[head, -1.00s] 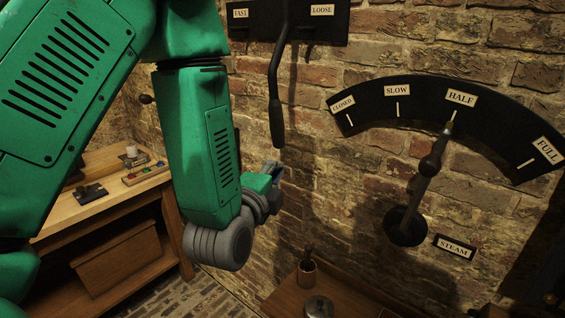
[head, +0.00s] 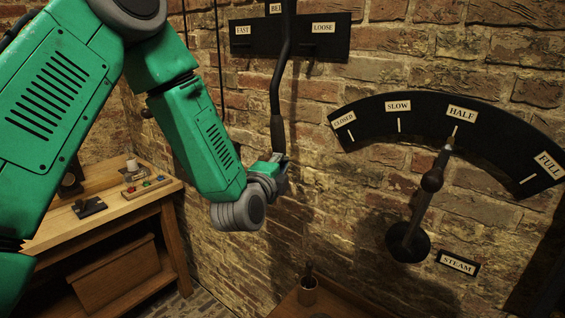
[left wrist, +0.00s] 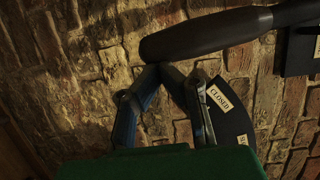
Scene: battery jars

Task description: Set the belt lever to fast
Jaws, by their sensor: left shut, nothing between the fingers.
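The belt lever (head: 284,55) is a long dark bent bar with a thick grip at its lower end. It hangs across a black plate (head: 342,44) marked FAST on the left and LOOSE on the right, and its bar lies between the two labels. My left gripper (head: 281,160) is at the lower end of the grip, partly hidden by its own wrist. In the left wrist view the lever's grip (left wrist: 215,34) lies just beyond the fingertips (left wrist: 163,68). The fingers are shut and empty; I cannot tell whether they touch the grip. My right gripper is out of view.
A steam lever (head: 424,200) on a curved dial (head: 395,122) points to HALF at the right. A wooden bench (head: 120,208) with small items stands at the left. A small table (head: 345,300) with a cup (head: 307,290) is below. The brick wall is close behind.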

